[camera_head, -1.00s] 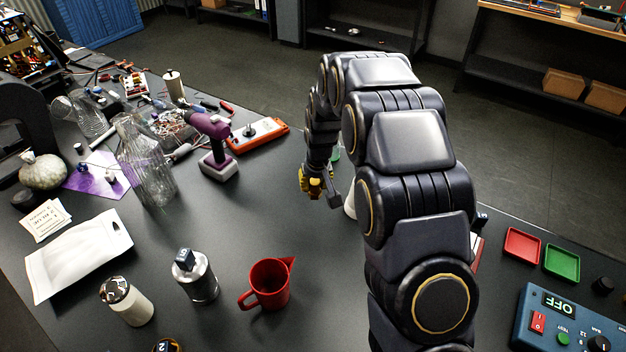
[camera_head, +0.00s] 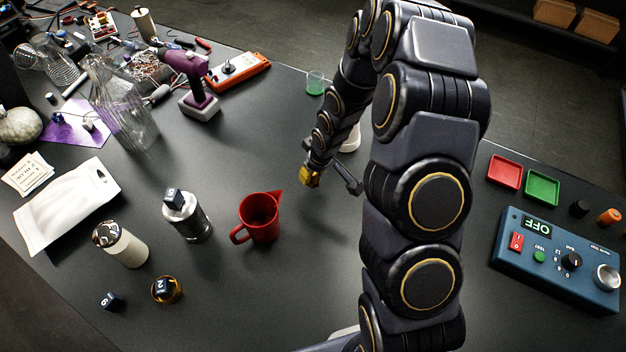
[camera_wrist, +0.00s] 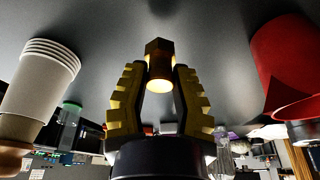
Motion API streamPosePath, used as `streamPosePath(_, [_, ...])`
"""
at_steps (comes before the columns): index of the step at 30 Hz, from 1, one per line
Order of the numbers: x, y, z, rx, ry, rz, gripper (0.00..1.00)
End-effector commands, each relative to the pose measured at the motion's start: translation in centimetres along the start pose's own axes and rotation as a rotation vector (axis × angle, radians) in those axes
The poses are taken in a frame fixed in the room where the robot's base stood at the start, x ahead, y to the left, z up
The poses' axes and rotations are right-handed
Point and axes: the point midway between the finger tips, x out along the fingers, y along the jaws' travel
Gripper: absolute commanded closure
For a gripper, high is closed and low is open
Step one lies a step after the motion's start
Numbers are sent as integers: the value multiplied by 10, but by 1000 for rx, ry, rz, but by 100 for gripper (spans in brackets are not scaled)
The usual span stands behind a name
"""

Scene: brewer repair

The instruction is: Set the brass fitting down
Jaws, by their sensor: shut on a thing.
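The brass fitting (camera_wrist: 160,60) is a short hexagonal gold-coloured piece with a rounder lower part, seen in the wrist view between the fingertips. My gripper (camera_wrist: 157,76) is shut on it, with one yellow stepped finger on each side. In the head view my gripper (camera_head: 311,179) points down over the dark table (camera_head: 290,300), right of and behind the red jug (camera_head: 262,217). The fitting cannot be told apart from the yellow fingers there. The wrist view is upside down, with the tabletop above the fitting. I cannot tell whether the fitting touches it.
The red jug also shows in the wrist view (camera_wrist: 290,60), opposite stacked white cups (camera_wrist: 40,75). A green cup (camera_head: 314,83) stands behind my gripper. A metal canister (camera_head: 186,218) stands left of the jug. A blue control box (camera_head: 560,260) is at right.

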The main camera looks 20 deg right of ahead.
Motion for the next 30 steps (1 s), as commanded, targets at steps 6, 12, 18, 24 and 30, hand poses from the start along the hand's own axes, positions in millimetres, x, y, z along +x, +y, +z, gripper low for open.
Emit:
streamPosePath(6, [24, 0, 7, 3, -2, 0, 100])
streamPosePath(12, [34, 0, 9, 3, 2, 1, 100])
streamPosePath(18, [35, 0, 9, 3, 2, 1, 100])
streamPosePath(24, [36, 0, 9, 3, 3, 1, 54])
streamPosePath(30, [36, 0, 9, 3, 3, 1, 54])
